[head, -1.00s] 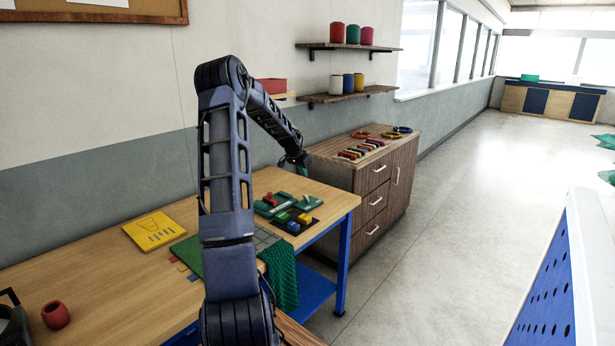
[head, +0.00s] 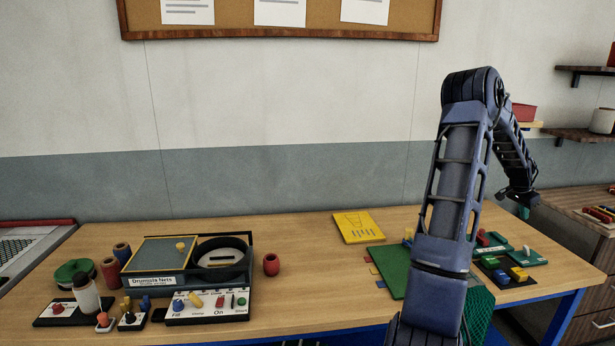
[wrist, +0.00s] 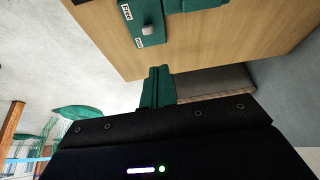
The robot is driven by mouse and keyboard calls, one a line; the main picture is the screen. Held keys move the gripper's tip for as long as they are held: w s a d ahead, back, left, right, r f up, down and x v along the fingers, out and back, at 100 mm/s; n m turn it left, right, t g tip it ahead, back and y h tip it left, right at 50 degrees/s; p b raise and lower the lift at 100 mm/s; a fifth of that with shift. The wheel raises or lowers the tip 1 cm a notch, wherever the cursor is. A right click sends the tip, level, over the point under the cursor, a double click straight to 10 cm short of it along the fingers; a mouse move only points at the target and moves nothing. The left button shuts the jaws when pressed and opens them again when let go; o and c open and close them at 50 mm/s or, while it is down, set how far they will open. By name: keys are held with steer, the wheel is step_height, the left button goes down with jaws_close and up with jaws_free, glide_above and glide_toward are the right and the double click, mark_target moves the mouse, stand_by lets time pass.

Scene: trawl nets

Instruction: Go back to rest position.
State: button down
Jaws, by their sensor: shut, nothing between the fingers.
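My gripper (wrist: 157,87) shows in the wrist view as two green fingers pressed together, with nothing between them. In the head view its green tip (head: 523,212) hangs at the end of my bent arm, above the right end of the wooden workbench (head: 310,235). The fingers are apart from the green block holder (head: 520,257) with the white peg. That holder also shows at the top of the wrist view (wrist: 185,5). My arm hides part of the green mat (head: 393,270).
A drum box (head: 160,282) with a control panel (head: 207,305) stands on the bench's left half. A red cup (head: 271,265) and a yellow board (head: 358,227) lie near the middle. A drawer cabinet (head: 590,262) stands at the right.

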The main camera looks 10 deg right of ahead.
steer(key=a+r+n+t+y, duration=0.1)
steer(key=a+r+n, duration=0.3)
steer(key=a, duration=0.9)
steer(key=w+a+r+n+t+y, duration=0.1)
steer(key=a+r, duration=0.6)
steer(key=a, duration=0.7)
steer(key=a+r+n+t+y, duration=0.1)
steer(key=a+r+n, duration=0.3)
steer(key=a, duration=0.9)
steer(key=s+a+n+y, duration=0.1)
steer(key=s+a+n, duration=0.3)
steer(key=s+a, duration=0.6)
steer(key=s+a+n+t+y, duration=0.1)
steer(key=s+a+n, duration=0.3)
steer(key=s+a, duration=0.6)
steer(key=a, duration=0.5)
steer(key=shift+s+a, duration=0.3)
steer(key=shift+s, duration=0.05)
steer(key=c, duration=2.2)
jaws_free()
steer(key=shift+r, duration=0.1)
